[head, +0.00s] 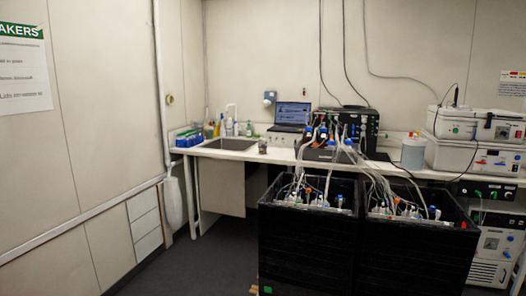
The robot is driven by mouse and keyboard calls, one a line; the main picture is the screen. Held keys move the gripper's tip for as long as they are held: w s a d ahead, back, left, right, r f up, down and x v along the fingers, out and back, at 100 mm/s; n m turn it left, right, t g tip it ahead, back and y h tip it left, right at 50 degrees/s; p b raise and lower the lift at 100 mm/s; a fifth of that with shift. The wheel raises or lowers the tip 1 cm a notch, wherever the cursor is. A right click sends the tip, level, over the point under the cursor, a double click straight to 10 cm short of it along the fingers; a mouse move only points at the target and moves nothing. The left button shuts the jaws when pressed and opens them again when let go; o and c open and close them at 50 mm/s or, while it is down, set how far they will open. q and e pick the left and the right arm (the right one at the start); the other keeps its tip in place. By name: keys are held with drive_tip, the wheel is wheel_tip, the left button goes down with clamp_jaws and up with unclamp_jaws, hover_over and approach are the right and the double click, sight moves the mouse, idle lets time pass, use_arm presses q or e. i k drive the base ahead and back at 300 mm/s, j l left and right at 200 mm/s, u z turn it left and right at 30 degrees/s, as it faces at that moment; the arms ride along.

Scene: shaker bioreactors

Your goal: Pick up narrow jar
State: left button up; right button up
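A small dark jar (262,146) stands upright on the white counter, just right of the sink and in front of the laptop. It looks narrow, but it is too small here for me to make out its details. A wider grey-white cylindrical container (413,153) stands farther right on the same counter. I cannot tell for certain which of them is the narrow jar. Neither of my grippers is in view.
Two black shaker boxes (305,245) full of tubes and bottles stand before the counter (230,154). A sink (229,144), bottles and a laptop (292,114) are at the back. White devices (470,140) are at right. The floor (205,265) at front left is clear.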

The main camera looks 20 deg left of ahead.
sight(262, 145)
drive_tip(key=i+j+u, duration=1.1)
drive_tip(key=i, duration=0.9)
drive_tip(key=i+j+u, duration=0.3)
drive_tip(key=i, duration=0.85)
drive_tip(key=i+z, duration=0.75)
drive_tip(key=i+j+z, duration=0.1)
drive_tip(key=i+z, duration=0.3)
drive_tip(key=i+j+z, duration=0.25)
drive_tip(key=z, duration=0.15)
